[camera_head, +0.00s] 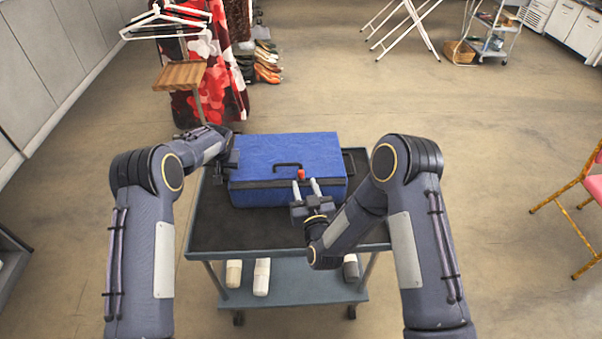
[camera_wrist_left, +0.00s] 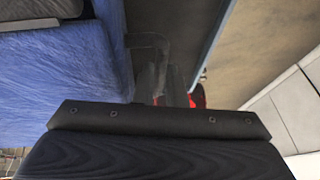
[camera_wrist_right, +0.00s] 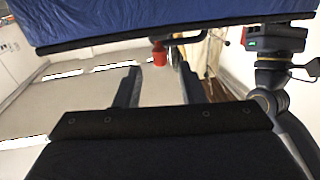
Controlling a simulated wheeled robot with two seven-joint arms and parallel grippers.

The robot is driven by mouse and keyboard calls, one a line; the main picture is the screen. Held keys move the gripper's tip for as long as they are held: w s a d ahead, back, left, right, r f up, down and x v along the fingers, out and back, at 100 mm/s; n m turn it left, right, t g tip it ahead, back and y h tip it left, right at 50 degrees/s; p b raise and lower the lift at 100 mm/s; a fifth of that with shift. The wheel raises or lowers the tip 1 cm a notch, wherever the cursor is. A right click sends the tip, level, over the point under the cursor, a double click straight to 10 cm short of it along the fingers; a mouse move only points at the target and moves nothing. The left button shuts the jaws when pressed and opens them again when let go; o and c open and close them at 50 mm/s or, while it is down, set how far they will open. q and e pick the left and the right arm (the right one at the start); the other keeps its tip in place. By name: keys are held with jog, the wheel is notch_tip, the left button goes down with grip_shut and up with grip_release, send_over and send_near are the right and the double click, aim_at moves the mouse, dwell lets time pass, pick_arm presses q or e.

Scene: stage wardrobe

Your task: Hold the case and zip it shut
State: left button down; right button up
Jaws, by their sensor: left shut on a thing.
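The blue case (camera_head: 285,152) lies on the cart top, with a dark band along its front and a black handle on the lid. A red zip pull (camera_head: 301,174) sits at the front, near the middle; it also shows in the right wrist view (camera_wrist_right: 159,54). My left gripper (camera_head: 233,160) is at the case's left end, shut on what looks like a side handle (camera_wrist_left: 150,42). My right gripper (camera_head: 305,187) is open in front of the case, its fingers apart on either side of the pull. Whether they touch it I cannot tell.
The cart (camera_head: 222,230) has a dark top with free room in front of the case. White rolls (camera_head: 262,276) lie on its lower shelf. A wooden stand (camera_head: 180,76) and a red patterned garment (camera_head: 225,85) are behind left. A chair (camera_head: 592,188) stands right.

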aim_at(302, 176)
jog(key=w, duration=0.4)
jog(key=w+a, duration=0.1)
jog(key=shift+w, duration=0.4)
jog(key=shift+c, duration=0.5)
grip_shut()
jog(key=shift+d, duration=0.1)
